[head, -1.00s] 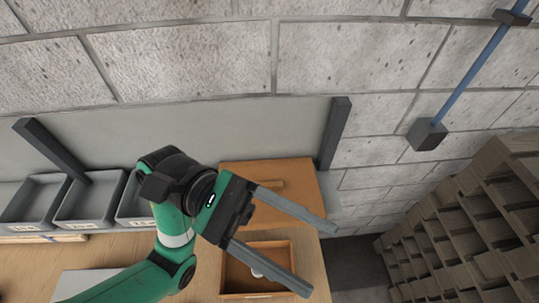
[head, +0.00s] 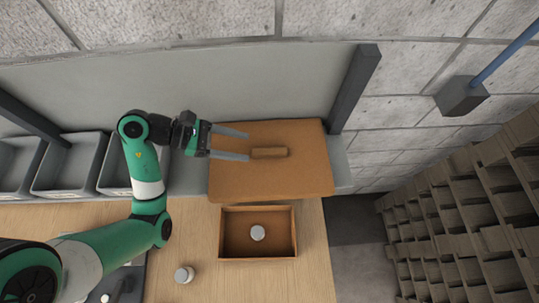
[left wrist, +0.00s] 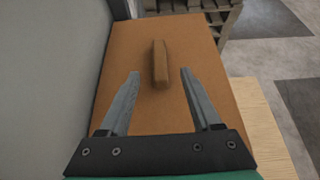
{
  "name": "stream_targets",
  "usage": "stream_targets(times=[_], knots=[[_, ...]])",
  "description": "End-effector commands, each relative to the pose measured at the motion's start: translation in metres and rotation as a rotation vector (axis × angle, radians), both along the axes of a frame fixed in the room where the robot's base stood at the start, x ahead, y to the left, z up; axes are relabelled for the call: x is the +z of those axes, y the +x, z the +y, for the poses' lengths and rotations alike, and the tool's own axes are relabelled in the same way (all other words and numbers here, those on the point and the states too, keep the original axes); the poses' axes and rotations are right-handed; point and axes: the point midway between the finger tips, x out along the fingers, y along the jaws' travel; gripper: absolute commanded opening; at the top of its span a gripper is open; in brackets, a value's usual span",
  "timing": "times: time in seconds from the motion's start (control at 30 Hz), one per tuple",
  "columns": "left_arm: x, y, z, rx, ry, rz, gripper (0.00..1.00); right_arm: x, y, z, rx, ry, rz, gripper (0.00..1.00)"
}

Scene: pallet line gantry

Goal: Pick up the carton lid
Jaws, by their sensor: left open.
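The carton lid (head: 290,180) is a flat brown panel with a raised bar handle (head: 269,153) on top. It lies at the back of the table against the grey back panel. My left gripper (head: 248,145) is open over the lid's left part, its fingers pointing at the handle. In the left wrist view the lid (left wrist: 195,60) fills the middle, and the handle (left wrist: 160,64) stands just beyond and between the open fingertips (left wrist: 159,73). The fingers do not touch the handle. My right gripper does not show.
An open brown carton (head: 230,245) with a white round object (head: 257,232) inside stands in front of the lid. Another small white round item (head: 184,274) is on the wooden table (head: 300,285). Grey bins (head: 68,165) line the back left. Stacked pallets (head: 450,225) stand at right.

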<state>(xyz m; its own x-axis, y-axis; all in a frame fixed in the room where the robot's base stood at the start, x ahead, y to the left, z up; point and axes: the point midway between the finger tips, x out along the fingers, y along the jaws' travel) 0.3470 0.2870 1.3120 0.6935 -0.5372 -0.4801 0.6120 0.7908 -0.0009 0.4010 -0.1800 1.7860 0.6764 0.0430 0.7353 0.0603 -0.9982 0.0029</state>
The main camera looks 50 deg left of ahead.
Motion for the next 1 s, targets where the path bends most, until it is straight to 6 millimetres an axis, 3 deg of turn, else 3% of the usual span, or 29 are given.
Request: stream_targets(times=[0.3, 0.57, 0.87, 1.0], knots=[[-0.012, 0.015, -0.012, -0.002, -0.001, -0.001, 0.65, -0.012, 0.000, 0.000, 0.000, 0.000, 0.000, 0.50], [-0.035, 0.046, -0.036, -0.004, 0.000, -0.002, 0.65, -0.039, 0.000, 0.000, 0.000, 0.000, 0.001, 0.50], [-0.035, 0.051, -0.040, 0.000, 0.000, -0.001, 0.65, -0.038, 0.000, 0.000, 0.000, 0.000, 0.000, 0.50], [-0.034, 0.051, -0.040, 0.000, 0.000, -0.001, 0.40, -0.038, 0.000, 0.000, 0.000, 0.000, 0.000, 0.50]])
